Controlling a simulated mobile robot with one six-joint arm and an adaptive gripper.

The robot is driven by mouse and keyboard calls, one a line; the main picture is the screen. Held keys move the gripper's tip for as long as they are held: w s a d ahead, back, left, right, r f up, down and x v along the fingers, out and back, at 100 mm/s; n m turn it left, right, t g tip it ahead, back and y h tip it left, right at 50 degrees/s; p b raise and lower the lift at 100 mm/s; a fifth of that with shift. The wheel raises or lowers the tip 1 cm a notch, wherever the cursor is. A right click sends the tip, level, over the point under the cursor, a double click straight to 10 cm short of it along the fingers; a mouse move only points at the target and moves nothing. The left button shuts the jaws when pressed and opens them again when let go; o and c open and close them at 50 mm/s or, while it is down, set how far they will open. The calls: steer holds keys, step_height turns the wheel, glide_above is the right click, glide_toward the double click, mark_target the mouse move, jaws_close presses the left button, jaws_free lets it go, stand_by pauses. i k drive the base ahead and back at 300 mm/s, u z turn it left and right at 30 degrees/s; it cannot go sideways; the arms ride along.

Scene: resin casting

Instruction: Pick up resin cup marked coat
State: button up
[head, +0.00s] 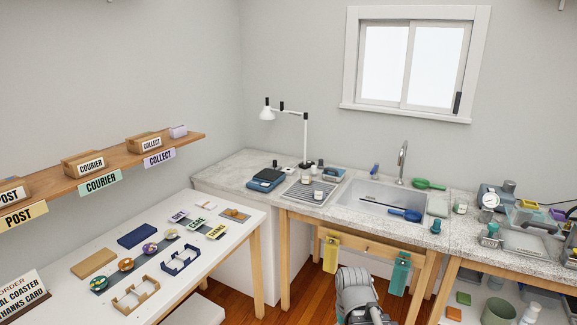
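Small pale cups stand on the counter left of the sink: one white cup (318,195) is at the front right of a ribbed grey tray, and another (306,179) is further back on it. Any marking on them is too small to read, so I cannot tell which is marked coat. A grey part of my own arm shows at the bottom centre, in front of the counter. My gripper's fingertips do not show, and no cup is seen in its hold.
A sink (375,198) with a green scoop (429,184) and a blue scoop (405,214) lies right of the ribbed tray (298,192). A dark blue scale (266,180) and lamp (304,140) stand left. The white table (190,285) holds coasters and cards.

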mark_target(306, 177)
steer(key=i, duration=1.4)
